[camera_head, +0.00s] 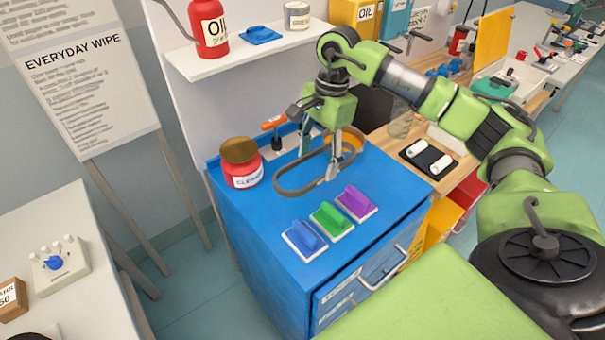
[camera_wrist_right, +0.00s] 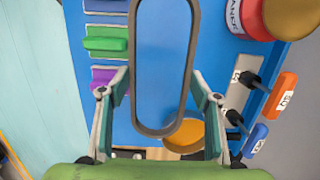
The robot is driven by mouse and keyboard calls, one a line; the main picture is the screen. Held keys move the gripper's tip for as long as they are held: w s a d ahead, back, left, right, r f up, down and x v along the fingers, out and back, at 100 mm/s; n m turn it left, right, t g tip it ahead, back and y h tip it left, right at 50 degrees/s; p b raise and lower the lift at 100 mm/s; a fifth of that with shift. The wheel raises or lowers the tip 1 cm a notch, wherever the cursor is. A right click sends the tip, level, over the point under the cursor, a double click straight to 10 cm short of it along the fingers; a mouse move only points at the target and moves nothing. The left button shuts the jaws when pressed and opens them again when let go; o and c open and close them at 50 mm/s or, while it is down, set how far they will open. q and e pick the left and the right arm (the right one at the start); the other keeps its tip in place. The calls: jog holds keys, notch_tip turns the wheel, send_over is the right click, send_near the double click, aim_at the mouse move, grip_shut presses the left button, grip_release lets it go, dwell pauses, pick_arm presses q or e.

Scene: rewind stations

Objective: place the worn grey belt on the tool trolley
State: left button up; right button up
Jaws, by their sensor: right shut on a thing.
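The worn grey belt (camera_head: 284,190) is a long closed loop over the blue top of the tool trolley (camera_head: 268,228). My right gripper (camera_head: 318,163) points down with one finger on each long side of the loop, shut on the belt. In the right wrist view the belt (camera_wrist_right: 160,133) runs away from me between the two fingertips (camera_wrist_right: 160,77). It lies low over the top; I cannot tell whether it touches. My left gripper is not in view.
On the trolley, a red cleaner jar (camera_head: 241,176) stands left of the belt. Blue (camera_head: 304,240), green (camera_head: 331,220) and purple (camera_head: 356,203) handled pads line the front. An orange round thing (camera_wrist_right: 185,136) sits by the belt's near end in the wrist view. Orange-handled tool (camera_head: 273,122) behind.

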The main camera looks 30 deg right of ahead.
jog(key=f, duration=0.1)
jog(key=w+a+f, duration=0.1)
jog(key=f, duration=0.1)
jog(key=shift+w+a+f+p, duration=0.1)
jog(key=shift+w+a+p, duration=0.05)
jog(key=shift+a+p, duration=0.25)
jog(key=shift+w+a+f, duration=0.2)
jog(key=shift+a+f, duration=0.15)
jog(key=shift+f, duration=0.2)
jog(key=shift+w+a+f+p, duration=0.1)
jog(key=shift+a+f+p, duration=0.2)
notch_tip(320, 180, down, 3)
jog(key=shift+w+a+f+p, duration=0.1)
jog(key=shift+w+p, duration=0.05)
jog(key=shift+p, duration=0.85)
jog(key=shift+f, duration=0.2)
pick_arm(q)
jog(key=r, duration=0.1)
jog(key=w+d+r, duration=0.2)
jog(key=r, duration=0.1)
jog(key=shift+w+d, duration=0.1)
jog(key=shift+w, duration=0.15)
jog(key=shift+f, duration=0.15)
pick_arm(e)
jog(key=o, duration=1.1)
jog(key=shift+f, duration=0.1)
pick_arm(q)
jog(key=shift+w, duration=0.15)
